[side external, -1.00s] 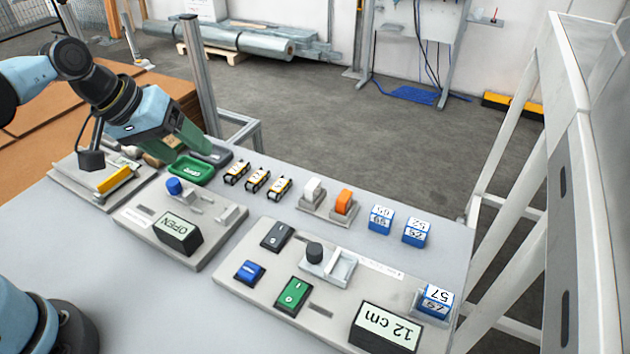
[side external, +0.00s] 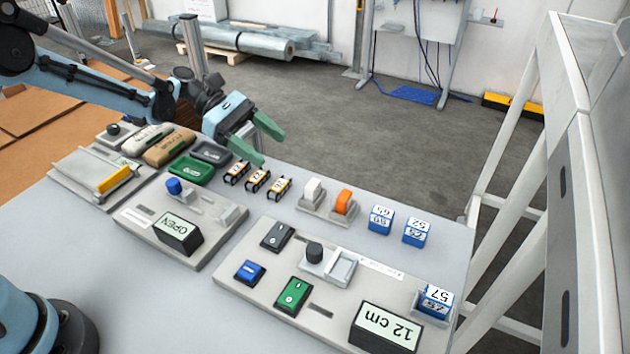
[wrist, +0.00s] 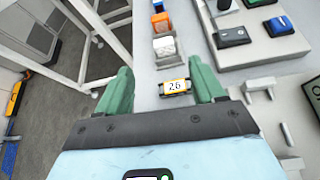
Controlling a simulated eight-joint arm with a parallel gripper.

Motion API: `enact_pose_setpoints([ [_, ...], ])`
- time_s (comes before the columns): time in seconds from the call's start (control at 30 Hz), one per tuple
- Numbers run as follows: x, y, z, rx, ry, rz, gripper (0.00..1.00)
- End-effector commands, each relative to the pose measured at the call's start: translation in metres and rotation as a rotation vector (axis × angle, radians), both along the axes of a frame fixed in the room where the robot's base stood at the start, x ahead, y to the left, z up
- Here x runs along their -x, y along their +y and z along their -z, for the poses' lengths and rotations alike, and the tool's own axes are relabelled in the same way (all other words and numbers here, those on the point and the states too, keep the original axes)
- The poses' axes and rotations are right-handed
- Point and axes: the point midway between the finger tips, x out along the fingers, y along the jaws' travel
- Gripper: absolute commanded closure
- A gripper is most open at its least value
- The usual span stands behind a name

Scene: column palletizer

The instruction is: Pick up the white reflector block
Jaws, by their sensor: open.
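The white reflector block (side external: 313,190) stands upright in a grey holder (side external: 322,209), beside an orange block (side external: 344,201). In the wrist view the white block (wrist: 164,47) lies ahead of my fingers, with the orange block (wrist: 160,22) beyond it. My gripper (side external: 260,142) has green fingers and is open and empty. It hangs above the back edge of the table, left of the white block, near the small yellow-black numbered pieces. In the wrist view a numbered piece marked 26 (wrist: 175,86) shows between the fingertips of my gripper (wrist: 160,85).
Several yellow-black pieces (side external: 257,181) stand in a row left of the holder. Blue numbered blocks (side external: 381,219) stand to its right. A green tray (side external: 191,170) and a grey tray (side external: 212,153) lie left. A control panel (side external: 330,290) is in front, and a white frame (side external: 540,150) rises right.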

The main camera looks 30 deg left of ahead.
Motion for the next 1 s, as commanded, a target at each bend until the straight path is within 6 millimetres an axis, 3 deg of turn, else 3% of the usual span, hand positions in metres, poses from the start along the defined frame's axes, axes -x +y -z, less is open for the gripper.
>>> enact_pose_setpoints([
  [0.27, -0.003, -0.001, 0.017, 0.091, 0.107, -0.006, 0.32],
  [0.6, -0.002, -0.049, 0.036, 0.09, 0.107, -0.004, 0.32],
  [0.87, -0.002, -0.066, 0.044, 0.09, 0.107, -0.006, 0.32],
  [1.0, 0.0, -0.084, 0.052, 0.09, 0.106, -0.005, 0.32],
])
